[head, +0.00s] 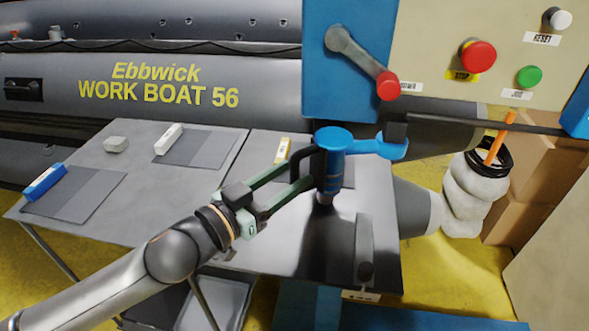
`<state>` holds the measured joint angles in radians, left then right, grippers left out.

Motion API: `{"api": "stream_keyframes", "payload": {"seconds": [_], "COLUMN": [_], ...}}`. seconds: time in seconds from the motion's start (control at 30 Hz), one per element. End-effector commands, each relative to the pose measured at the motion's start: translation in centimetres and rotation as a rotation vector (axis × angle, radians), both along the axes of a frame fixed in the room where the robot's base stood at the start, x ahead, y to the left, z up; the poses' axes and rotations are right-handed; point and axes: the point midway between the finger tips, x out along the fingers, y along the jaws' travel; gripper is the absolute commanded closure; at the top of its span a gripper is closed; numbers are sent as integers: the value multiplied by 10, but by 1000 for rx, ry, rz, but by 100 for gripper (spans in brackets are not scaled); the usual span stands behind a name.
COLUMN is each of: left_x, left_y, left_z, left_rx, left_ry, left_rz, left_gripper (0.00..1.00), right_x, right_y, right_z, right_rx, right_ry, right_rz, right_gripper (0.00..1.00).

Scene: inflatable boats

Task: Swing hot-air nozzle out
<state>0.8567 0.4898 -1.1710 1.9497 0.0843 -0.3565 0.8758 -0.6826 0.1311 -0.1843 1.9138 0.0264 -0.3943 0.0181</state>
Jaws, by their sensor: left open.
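The hot-air nozzle (331,181) is a blue upright cylinder with a narrow metal tip, on a blue swing arm (379,148) that runs right to a dark bracket under the machine. A black U-shaped handle (298,152) sticks out from its left side. My left gripper (298,175) comes in from the lower left with its green fingers spread apart, and its fingertips are at the handle. I cannot tell whether they touch it. The nozzle's tip is over the dark shiny plate of the table (340,235). My right gripper is not in view.
Grey patches and small blocks lie on the left table (120,200). A grey boat (200,90) stands behind; cartons (560,175) stand right.

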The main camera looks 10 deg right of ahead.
Motion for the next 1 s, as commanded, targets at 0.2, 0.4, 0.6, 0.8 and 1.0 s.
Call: {"api": "stream_keyframes", "payload": {"seconds": [0.2, 0.4, 0.6, 0.8, 1.0], "left_x": [10, 10, 10, 10, 10], "left_y": [-14, -16, -15, -15, -15], "left_z": [0, 0, 0, 0, -1], "left_rx": [0, 0, 0, 0, 0], "left_ry": [0, 0, 0, 0, 0], "left_rz": [1, 0, 0, 0, 0], "left_gripper": [48, 48, 58, 80, 100], "right_x": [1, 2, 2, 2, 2], "right_y": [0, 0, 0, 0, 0], "right_z": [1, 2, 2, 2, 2], "right_rx": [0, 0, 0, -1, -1], "right_ry": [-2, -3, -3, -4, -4], "right_rz": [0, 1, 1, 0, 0], "right_gripper": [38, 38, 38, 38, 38]}}
